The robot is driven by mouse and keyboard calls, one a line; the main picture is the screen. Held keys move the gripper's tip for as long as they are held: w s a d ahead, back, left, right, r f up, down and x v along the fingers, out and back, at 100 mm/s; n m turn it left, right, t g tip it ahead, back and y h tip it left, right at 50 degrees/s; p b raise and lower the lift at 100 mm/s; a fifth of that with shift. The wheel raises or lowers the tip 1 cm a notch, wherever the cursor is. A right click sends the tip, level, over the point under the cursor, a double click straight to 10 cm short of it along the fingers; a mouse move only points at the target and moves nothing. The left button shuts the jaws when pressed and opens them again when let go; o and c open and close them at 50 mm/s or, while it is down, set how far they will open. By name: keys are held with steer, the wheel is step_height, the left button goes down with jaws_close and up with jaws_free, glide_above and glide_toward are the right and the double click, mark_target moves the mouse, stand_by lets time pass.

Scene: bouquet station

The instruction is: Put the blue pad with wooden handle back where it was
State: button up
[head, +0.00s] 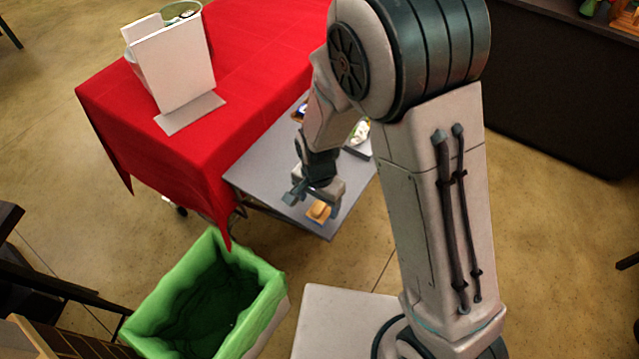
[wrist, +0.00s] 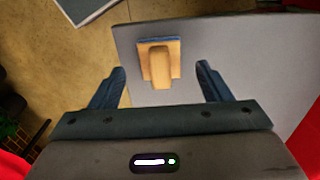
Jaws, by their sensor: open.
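The blue pad with wooden handle (wrist: 159,63) lies on the grey low table (wrist: 225,60), handle side up, with a thin blue edge showing along its far side. In the head view the pad (head: 319,211) is near the front corner of the grey table (head: 262,178). My gripper (wrist: 162,82) is open and empty, with one finger to each side of the handle in the wrist view. In the head view my gripper (head: 312,196) is over the table beside the pad. The height of the fingers above the pad cannot be told.
A red-clothed table (head: 255,60) stands at the left, bearing a white panel on a stand (head: 176,65). A bin with a green liner (head: 262,282) is on the floor at the front left. Other small items (head: 358,135) lie farther back on the grey table, partly hidden by my arm.

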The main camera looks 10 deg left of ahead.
mark_target(318, 207)
step_height(318, 207, up, 8)
steer(key=d+r+n+t+y, duration=0.1)
steer(key=d+r+n, duration=0.1)
steer(key=d+r, duration=0.85)
steer(key=s+d+r+n+t, duration=0.1)
steer(key=s+d+r, duration=0.2)
steer(key=d, duration=0.3)
steer(key=s+d+r+n+t+h, duration=0.1)
steer(key=s+d+r, duration=0.2)
steer(key=d, duration=0.3)
steer(key=shift+s+d+n+t, duration=0.3)
steer(key=shift+s+t, duration=0.1)
steer(key=shift+s, duration=0.5)
stand_by(0.6)
